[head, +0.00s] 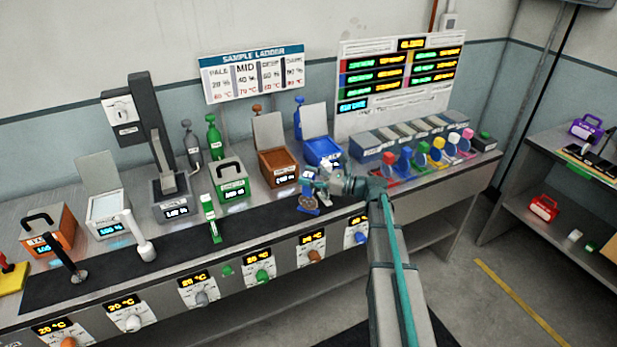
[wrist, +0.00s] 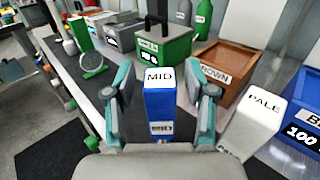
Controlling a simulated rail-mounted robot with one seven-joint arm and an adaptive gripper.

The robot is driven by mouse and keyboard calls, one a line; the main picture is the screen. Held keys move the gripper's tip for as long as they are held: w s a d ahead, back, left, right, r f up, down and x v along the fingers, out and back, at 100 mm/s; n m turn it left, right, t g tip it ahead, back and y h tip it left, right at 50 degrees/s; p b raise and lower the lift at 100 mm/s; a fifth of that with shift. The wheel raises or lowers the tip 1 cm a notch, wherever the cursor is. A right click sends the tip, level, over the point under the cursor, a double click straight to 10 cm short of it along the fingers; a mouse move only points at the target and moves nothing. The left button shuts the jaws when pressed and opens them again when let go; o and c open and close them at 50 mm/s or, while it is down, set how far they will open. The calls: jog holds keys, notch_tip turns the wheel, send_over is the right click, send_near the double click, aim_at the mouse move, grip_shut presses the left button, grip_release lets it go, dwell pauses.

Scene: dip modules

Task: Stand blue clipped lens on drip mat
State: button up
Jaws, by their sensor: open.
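The blue clipped lens (head: 308,200) stands upright near the right end of the black drip mat (head: 110,262). In the wrist view its blue body (wrist: 160,105) has a white top marked MID. My gripper (wrist: 161,100) is open, with one finger on each side of the blue body and a visible gap on both sides. In the head view my gripper (head: 322,184) is right at the lens.
A white piece marked PALE (wrist: 258,115) stands close to the right finger. A brown box (head: 278,168) and a blue box (head: 322,151) stand behind. A green clipped lens (head: 211,218) stands to the left on the mat. Several coloured lenses line the bench's right end.

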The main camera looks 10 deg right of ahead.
jog(key=b+v, duration=0.3)
jog(key=v, duration=0.9)
jog(key=s+a+f+n+g+h, duration=0.25)
jog(key=s+f+n, duration=0.3)
jog(key=f, duration=0.55)
jog(key=s+a+f+n+g+h, duration=0.2)
jog(key=s+f+n+g+h, duration=0.3)
jog(key=f, duration=0.6)
jog(key=s+a+f+n+g+h, duration=0.15)
jog(key=s+f+n, duration=0.25)
jog(key=s+f, duration=0.5)
jog(key=s+a+f+n+g+h, duration=0.2)
jog(key=s+f, duration=0.4)
jog(key=s, duration=0.4)
jog(key=s+a+f+n+g+h, duration=0.2)
jog(key=s+f+n+g, duration=0.1)
jog(key=s, duration=0.8)
jog(key=s+a+f+n+g+h, duration=0.2)
jog(key=s+f+n, duration=0.3)
jog(key=s+f, duration=0.3)
jog(key=shift+s+a+f+g, duration=0.35)
jog(key=shift+s+a, duration=0.15)
jog(key=shift+s, duration=0.7)
